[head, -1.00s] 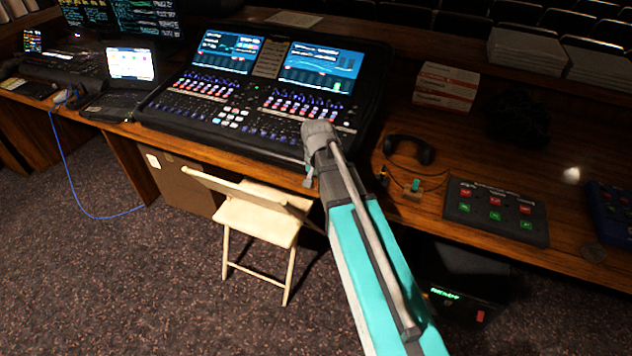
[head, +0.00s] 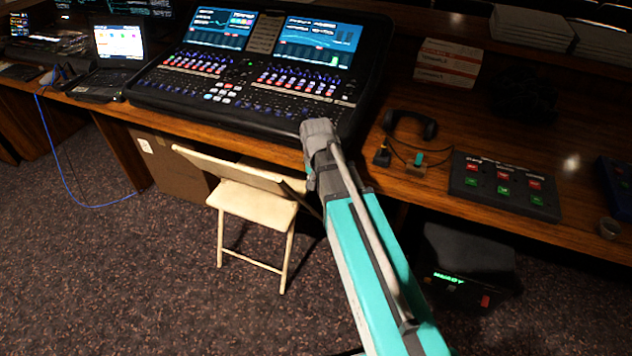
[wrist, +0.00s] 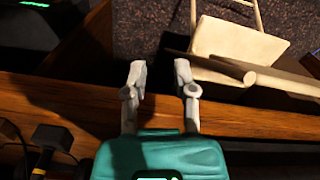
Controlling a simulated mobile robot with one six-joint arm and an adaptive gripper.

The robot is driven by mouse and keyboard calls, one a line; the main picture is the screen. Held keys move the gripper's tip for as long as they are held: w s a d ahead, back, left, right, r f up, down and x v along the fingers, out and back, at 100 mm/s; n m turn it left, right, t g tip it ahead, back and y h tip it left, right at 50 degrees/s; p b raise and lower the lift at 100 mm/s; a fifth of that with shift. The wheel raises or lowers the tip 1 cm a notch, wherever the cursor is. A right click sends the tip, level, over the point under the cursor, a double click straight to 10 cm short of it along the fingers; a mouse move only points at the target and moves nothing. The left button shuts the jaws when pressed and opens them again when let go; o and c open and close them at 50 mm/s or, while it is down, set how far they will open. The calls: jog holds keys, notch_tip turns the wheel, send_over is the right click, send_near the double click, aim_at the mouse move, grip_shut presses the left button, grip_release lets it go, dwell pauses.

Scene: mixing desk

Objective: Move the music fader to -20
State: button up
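The mixing desk (head: 148,94) stands on the wooden table at upper left in the head view, with two lit screens and rows of small faders and knobs. The music fader cannot be told apart from the others at this size. My gripper (wrist: 160,70) shows in the wrist view with its two grey fingers apart and nothing between them. It is over the table's front edge there, with no fader in that view. In the head view my arm's end lies in front of the desk's lower right corner and hides the gripper fingers.
A folding chair (head: 252,207) stands before the table. A laptop (head: 118,45) is left of the mixing desk. A black unit (head: 468,262) is below.

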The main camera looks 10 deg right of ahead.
jog(key=shift+n, duration=0.3)
jog(key=shift+s+f+b, duration=0.2)
jog(key=shift+f+b, duration=0.45)
jog(key=shift+f, duration=0.1)
jog(key=shift+s+f+b, duration=0.25)
jog(key=shift+f+b, duration=0.35)
jog(key=shift+f, duration=0.1)
jog(key=shift+s+f+b, duration=0.2)
jog(key=shift+f+b, duration=0.45)
jog(key=shift+f, duration=0.1)
jog(key=shift+r, duration=0.1)
jog(key=s+r+n+p, duration=0.3)
jog(key=s+r+p, duration=0.5)
jog(key=r+p, duration=0.3)
jog(key=shift+r+n+p, duration=0.3)
jog(key=shift+r+p, duration=0.1)
jog(key=shift+p, duration=0.1)
